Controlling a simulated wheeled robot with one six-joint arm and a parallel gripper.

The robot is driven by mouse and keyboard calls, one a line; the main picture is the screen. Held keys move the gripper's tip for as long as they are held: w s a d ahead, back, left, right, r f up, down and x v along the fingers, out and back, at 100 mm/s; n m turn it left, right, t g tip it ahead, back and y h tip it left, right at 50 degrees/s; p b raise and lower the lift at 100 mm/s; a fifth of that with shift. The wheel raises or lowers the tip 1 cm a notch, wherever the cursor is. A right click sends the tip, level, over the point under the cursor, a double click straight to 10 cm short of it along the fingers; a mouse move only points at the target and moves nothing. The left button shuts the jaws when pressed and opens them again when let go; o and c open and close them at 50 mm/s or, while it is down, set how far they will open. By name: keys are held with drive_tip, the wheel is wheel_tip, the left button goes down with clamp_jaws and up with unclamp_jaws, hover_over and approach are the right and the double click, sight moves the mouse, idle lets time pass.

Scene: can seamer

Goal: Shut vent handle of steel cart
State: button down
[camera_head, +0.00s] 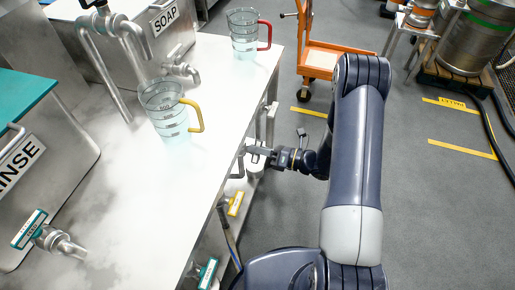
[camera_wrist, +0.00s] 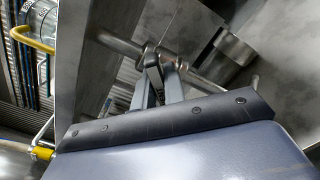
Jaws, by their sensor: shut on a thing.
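The steel cart (camera_head: 222,120) has a pale bench top running along the left half of the head view. My gripper (camera_head: 256,152) is at its right edge, beside grey metal fittings. In the wrist view my gripper (camera_wrist: 158,76) has its fingers around a small grey metal handle (camera_wrist: 150,50), which appears to be the vent handle. The handle is on a slanting steel pipe (camera_wrist: 118,44). The fingers hide part of it, and its exact angle is hard to tell.
Two measuring jugs, yellow-handled (camera_head: 165,110) and red-handled (camera_head: 243,38), stand on the cart top. Yellow-tagged (camera_head: 235,204) and green-tagged (camera_head: 207,272) valves are below its edge. An orange trolley (camera_head: 328,62) stands behind.

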drive_tip(key=c, duration=1.5)
unclamp_jaws()
drive_tip(key=v, duration=1)
drive_tip(key=shift+s+d, duration=0.15)
drive_tip(key=shift+d, duration=0.25)
